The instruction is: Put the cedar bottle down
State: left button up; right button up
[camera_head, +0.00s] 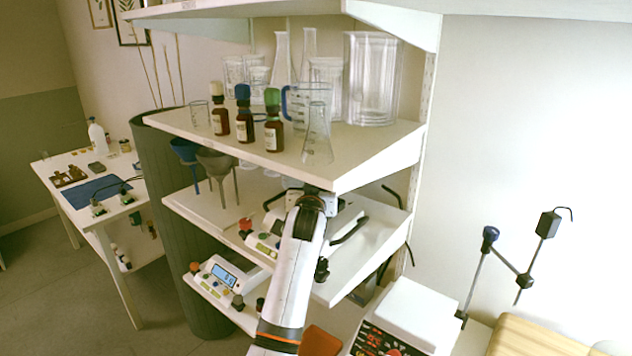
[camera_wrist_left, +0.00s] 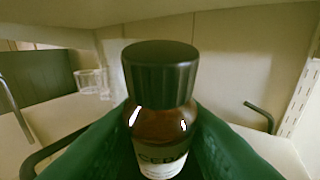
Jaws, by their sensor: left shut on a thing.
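The cedar bottle (camera_wrist_left: 160,125) is brown glass with a ribbed black cap and a pale label whose visible letters begin "CED". My left gripper (camera_wrist_left: 160,150) is shut on it, with green fingers on both sides. The bottle looks upright in the left wrist view, its base hidden below the frame. In the head view my white left arm reaches in at the middle shelf (camera_head: 205,215); its fingers and the bottle are hidden there beneath the top shelf (camera_head: 200,140). I cannot tell whether the bottle touches a surface. My right gripper is not in view.
Three brown bottles with cream (camera_head: 220,120), blue (camera_head: 243,120) and green (camera_head: 273,130) caps stand on the top shelf beside a flask (camera_head: 317,140). Dark curved handles (camera_wrist_left: 258,115) flank the held bottle. A glass beaker (camera_wrist_left: 92,80) stands behind left. The shelf overhead limits height.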

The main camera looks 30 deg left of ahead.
pick_arm(q)
jog(key=g+p, duration=0.1)
jog(key=r+g+h+p, duration=0.1)
jog(key=shift+w+a+r+p, duration=0.2)
jog(key=shift+w+r+p, duration=0.1)
jog(key=shift+w+p, duration=0.05)
notch_tip(320, 180, down, 3)
jog(key=shift+w+r+g+h+p, duration=0.1)
jog(key=shift+g+h+p, duration=0.2)
jog(key=shift+g, duration=0.2)
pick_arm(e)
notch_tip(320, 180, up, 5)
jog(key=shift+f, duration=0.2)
pick_arm(q)
jog(key=o, duration=1)
jog(key=b+v, duration=0.2)
jog(key=v, duration=1)
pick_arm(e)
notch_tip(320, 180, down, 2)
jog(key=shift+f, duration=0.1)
